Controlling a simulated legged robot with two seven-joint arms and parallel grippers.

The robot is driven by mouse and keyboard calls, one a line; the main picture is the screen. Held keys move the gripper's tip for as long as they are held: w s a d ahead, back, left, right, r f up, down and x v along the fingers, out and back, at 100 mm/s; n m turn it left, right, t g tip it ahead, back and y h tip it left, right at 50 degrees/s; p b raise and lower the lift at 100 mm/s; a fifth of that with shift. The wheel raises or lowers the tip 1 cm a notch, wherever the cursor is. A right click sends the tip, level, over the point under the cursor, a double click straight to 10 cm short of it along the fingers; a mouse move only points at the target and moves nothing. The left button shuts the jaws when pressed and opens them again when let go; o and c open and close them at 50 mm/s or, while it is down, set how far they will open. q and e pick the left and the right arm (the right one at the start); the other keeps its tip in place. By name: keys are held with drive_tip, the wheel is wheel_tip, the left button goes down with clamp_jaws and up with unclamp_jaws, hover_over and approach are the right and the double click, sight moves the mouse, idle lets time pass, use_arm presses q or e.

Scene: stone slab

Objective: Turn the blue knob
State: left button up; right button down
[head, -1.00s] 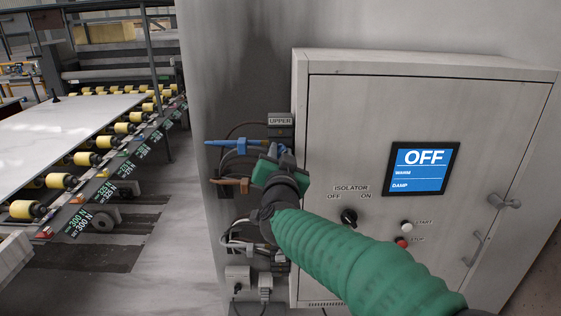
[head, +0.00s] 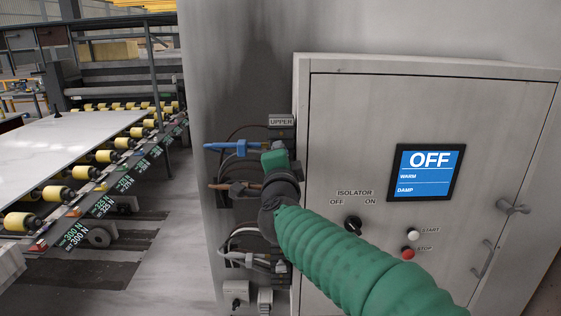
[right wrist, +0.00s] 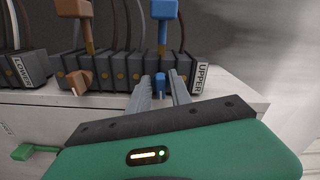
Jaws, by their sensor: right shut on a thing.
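The small blue knob (right wrist: 160,84) sits on the row of dark terminal blocks in the right wrist view, below a larger blue plug (right wrist: 163,14). My right gripper (right wrist: 161,80) has its two grey fingers on either side of the knob, shut on it. In the head view the right gripper (head: 275,160) reaches the block labelled UPPER on the cabinet's left side. The gripper and wrist hide the knob there. The blue plug (head: 225,146) sticks out to the left. My left gripper is not in view.
An orange-brown plug (head: 225,187) and a smaller brown knob (right wrist: 78,80) are close by. Cables loop around the blocks. The cabinet front has a display (head: 428,172) reading OFF, WARM, DAMP, and a black isolator knob (head: 353,223). A roller conveyor with a slab (head: 60,135) is at left.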

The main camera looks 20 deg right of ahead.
drive_tip(key=shift+f+m, duration=0.3)
drive_tip(key=shift+m, duration=0.4)
drive_tip(key=shift+r+b, duration=0.15)
drive_tip(key=shift+b, duration=0.15)
drive_tip(key=c, duration=1.5)
unclamp_jaws()
drive_tip(key=shift+o, duration=0.2)
drive_tip(key=shift+w+d, duration=0.1)
drive_tip(key=shift+w, duration=0.15)
drive_tip(key=shift+d, duration=0.1)
drive_tip(key=b+v, duration=0.2)
drive_tip(key=v, duration=1.5)
